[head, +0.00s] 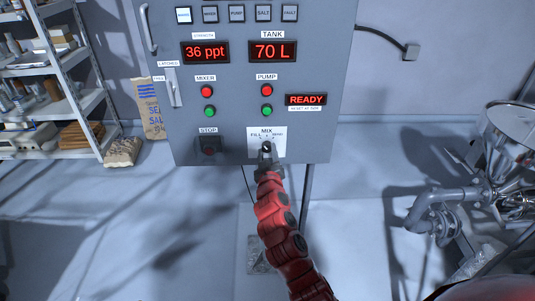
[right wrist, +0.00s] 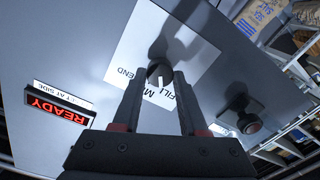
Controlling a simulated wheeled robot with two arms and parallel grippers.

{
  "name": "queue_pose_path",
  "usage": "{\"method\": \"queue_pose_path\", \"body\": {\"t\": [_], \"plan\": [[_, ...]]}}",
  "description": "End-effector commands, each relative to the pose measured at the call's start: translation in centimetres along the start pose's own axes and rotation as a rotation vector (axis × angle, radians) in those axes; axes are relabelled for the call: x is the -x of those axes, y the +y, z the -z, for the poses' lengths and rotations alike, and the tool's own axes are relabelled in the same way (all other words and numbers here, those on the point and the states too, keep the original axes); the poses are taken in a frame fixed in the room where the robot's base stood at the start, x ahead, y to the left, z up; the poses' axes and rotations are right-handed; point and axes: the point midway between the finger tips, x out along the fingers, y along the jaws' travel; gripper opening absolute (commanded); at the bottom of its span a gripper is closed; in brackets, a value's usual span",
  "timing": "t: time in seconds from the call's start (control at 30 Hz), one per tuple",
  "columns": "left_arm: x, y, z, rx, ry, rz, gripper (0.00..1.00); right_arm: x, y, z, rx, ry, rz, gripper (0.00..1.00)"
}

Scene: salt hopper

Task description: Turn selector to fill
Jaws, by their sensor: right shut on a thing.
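The selector is a small dark knob (head: 267,146) on a white plate (head: 280,151) at the lower right of the grey control panel. The plate reads MIX at the top, FILL at the left and SEND at the right. In the right wrist view the knob (right wrist: 158,70) sits between my fingertips, and the plate (right wrist: 190,60) is turned over. A pale mark on the knob points toward the lettered edge, near MIX and FILL; its exact setting is hard to tell. My right gripper (head: 267,157), also in the right wrist view (right wrist: 160,82), is shut on the knob. My left gripper is out of view.
A dark STOP button (head: 208,149) sits left of the selector, also in the right wrist view (right wrist: 247,121). Red and green MIXER and PUMP buttons are above. Displays read 36 ppt (head: 205,52), 70 L (head: 272,51) and READY (head: 306,99). Pipework (head: 440,205) stands right; shelves stand left.

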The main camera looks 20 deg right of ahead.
Motion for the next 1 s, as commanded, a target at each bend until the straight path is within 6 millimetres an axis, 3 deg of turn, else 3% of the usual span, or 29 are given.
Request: {"method": "queue_pose_path", "body": {"t": [0.3, 0.9, 0.93, 1.0], "plan": [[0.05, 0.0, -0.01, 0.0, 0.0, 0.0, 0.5, 0.01, -0.08, -0.01, 0.15, -0.004, 0.0, 0.0], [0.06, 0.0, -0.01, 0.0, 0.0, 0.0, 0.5, 0.01, -0.09, 0.02, 0.19, -0.004, 0.0, 0.0], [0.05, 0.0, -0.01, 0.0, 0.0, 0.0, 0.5, 0.01, -0.09, 0.02, 0.19, -0.004, 0.0, 0.46], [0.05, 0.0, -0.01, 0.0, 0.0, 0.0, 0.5, 0.01, -0.08, 0.01, 0.19, -0.005, 0.0, 0.58]]}}
